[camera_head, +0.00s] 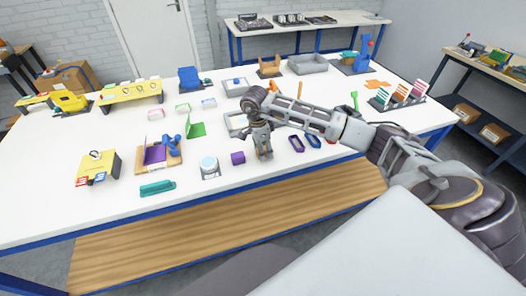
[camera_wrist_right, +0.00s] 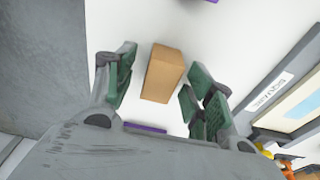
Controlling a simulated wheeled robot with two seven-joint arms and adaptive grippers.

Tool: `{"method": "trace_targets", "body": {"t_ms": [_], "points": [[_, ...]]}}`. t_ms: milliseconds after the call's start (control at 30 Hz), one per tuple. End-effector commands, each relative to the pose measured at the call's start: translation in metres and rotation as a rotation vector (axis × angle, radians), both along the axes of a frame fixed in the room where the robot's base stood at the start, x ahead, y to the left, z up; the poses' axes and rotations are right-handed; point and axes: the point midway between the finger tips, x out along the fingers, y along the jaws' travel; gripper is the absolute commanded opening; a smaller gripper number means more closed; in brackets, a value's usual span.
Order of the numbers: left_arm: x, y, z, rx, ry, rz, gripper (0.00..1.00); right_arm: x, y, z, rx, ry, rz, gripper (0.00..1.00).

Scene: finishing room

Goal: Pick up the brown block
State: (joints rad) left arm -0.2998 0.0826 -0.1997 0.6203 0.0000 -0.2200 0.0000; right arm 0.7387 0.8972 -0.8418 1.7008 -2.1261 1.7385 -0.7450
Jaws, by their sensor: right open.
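The brown block (camera_wrist_right: 162,74) stands on the white table between the two fingers of my right gripper (camera_wrist_right: 160,92) in the right wrist view. Both green-padded fingers are spread, with a gap to the block on each side. In the head view my right gripper (camera_head: 264,153) points down at the table near its front middle, and its fingers largely hide the block. My left gripper is out of view.
A purple block (camera_head: 238,158) lies just left of my right gripper, and a round-topped device (camera_head: 209,167) stands further left. Purple and blue rings (camera_head: 297,143) lie to the right. A grey tray (camera_head: 233,130) sits behind. A teal piece (camera_head: 157,188) lies near the front edge.

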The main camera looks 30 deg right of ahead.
Motion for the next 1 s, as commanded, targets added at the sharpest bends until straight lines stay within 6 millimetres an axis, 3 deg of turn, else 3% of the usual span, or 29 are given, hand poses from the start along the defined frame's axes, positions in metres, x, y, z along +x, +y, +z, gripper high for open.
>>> {"method": "trace_targets", "body": {"t_ms": [533,800,1000], "points": [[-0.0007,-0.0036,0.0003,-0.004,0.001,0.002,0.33,0.0001,-0.0005,-0.0038,0.000,-0.002,0.000,0.54],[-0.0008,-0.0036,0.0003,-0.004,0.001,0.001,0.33,0.0001,-0.0006,-0.0037,0.000,-0.002,0.000,0.20],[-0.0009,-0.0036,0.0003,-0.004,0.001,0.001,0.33,0.0001,-0.0006,-0.0037,0.000,-0.002,0.000,0.18]]}}
